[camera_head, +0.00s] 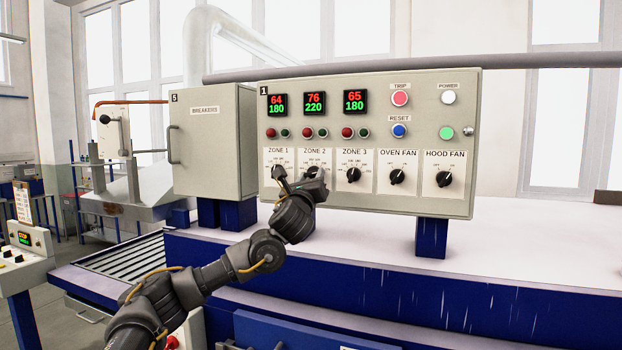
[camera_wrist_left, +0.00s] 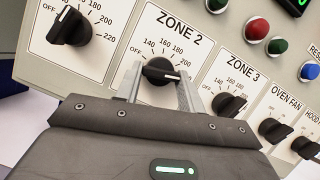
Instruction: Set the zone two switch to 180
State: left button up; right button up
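The zone 2 switch (camera_wrist_left: 160,70) is a black knob on a white plate marked OFF, 140, 160, 180 and 200. Its white mark points right and slightly down, past the 200 label. In the head view the zone 2 display (camera_head: 314,103) reads 76 in red over 220 in green. My left gripper (camera_head: 298,179) is in front of the zone 2 plate and partly hides the knob. In the left wrist view the fingers of my left gripper (camera_wrist_left: 158,88) stand apart, one on each side of the knob. Contact cannot be told. My right gripper is not in view.
The zone 1 knob (camera_wrist_left: 70,28) and zone 3 knob (camera_wrist_left: 228,104) flank the switch closely. Oven fan (camera_head: 397,177) and hood fan (camera_head: 443,179) knobs are further right. The breakers box (camera_head: 210,145) stands left of the control panel (camera_head: 425,108).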

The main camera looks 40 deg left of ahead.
pick_arm(q)
jog(key=shift+c, duration=0.7)
jog(key=n+g+y+b, duration=0.1)
jog(key=n+b, duration=0.3)
jog(key=n+g+y+b, duration=0.1)
jog(key=n+g+b, duration=0.1)
jog(key=n+b, duration=0.1)
jog(key=n+g+y+b, duration=0.1)
jog(key=n+b, duration=0.3)
jog(key=b, duration=0.1)
jog(key=shift+w+d+r+n+g, duration=0.1)
jog(key=shift+d+n+g, duration=0.2)
jog(key=shift+g, duration=0.1)
jog(key=shift+r+n+g+b, duration=0.2)
jog(key=shift+n+g+b, duration=0.4)
jog(key=shift+n, duration=1)
jog(key=o, duration=1)
